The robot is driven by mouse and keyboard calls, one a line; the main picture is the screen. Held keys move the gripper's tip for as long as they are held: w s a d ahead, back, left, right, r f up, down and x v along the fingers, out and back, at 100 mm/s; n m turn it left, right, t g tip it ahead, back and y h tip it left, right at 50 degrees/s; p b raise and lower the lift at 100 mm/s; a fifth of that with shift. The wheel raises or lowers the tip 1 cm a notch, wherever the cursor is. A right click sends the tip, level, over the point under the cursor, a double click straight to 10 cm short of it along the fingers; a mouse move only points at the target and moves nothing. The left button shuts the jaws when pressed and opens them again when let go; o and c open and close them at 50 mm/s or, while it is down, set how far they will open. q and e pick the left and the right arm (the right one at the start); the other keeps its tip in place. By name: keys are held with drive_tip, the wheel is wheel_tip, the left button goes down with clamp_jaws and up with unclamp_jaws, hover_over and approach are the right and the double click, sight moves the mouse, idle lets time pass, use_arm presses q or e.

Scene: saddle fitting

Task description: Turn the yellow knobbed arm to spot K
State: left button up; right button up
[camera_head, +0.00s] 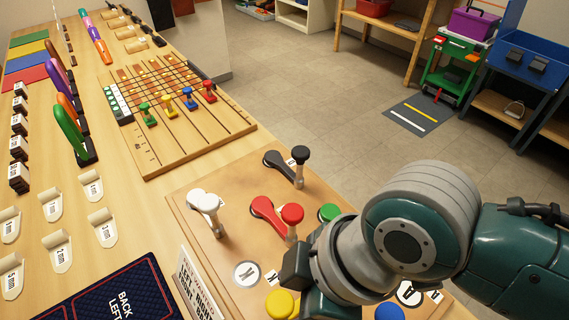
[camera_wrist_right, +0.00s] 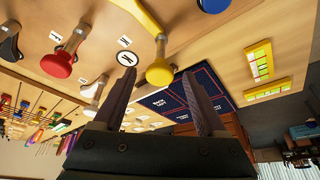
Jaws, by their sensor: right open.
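The yellow knobbed arm shows its round yellow knob (camera_head: 281,303) at the bottom of the head view, close to my right gripper's dark body. In the right wrist view its yellow bar (camera_wrist_right: 140,14) runs from the top edge to the knob. My left gripper is out of view.
On the same board (camera_head: 185,215) stand red (camera_head: 292,214), white (camera_head: 207,201) and black (camera_head: 300,153) knobbed arms. Green (camera_head: 329,212) and blue (camera_head: 389,311) knobs are partly hidden by my right arm. A lettered sign (camera_head: 198,285) stands at the board's left edge.

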clamp_jaws()
idle(0.6)
idle(0.8)
